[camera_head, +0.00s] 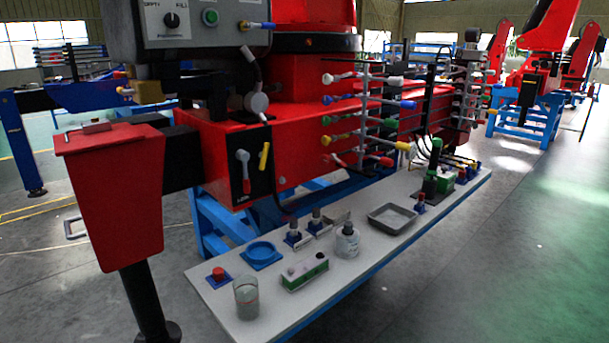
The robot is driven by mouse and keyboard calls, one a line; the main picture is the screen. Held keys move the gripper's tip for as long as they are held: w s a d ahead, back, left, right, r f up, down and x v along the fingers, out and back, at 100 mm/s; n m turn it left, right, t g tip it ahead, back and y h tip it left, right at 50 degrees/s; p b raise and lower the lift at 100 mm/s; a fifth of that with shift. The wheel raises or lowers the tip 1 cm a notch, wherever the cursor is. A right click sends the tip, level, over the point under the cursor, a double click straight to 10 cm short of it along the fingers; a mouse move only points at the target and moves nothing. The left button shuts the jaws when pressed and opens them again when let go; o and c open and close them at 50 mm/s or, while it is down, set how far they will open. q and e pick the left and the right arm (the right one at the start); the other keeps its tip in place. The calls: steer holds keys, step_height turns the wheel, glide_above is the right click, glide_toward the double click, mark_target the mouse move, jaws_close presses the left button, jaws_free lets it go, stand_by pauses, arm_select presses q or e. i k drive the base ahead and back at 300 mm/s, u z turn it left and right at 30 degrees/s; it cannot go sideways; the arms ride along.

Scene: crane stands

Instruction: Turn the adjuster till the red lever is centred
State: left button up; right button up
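A lever with a grey top and a red handle (246,185) hangs on a black plate (257,190) on the red crane body. Its handle points down, tilted slightly. A short yellow lever (264,156) is on the same plate to its right. A grey control box (215,45) above carries a black rotary knob (171,20) with a pointer and small lettering around it. I cannot tell for sure whether this knob is the adjuster. Neither of my grippers is in view.
A red box-shaped part on a black post (115,205) stands at the left front. A white bench (345,275) holds a glass beaker (246,298), a blue dish (261,254), a grey tray (392,218) and bottles. Coloured levers (365,120) stick out at the right. Floor at far right is clear.

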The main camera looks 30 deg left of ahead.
mark_target(325, 159)
steer(key=z, duration=0.7)
steer(key=i, duration=1.4)
steer(key=u, duration=0.6)
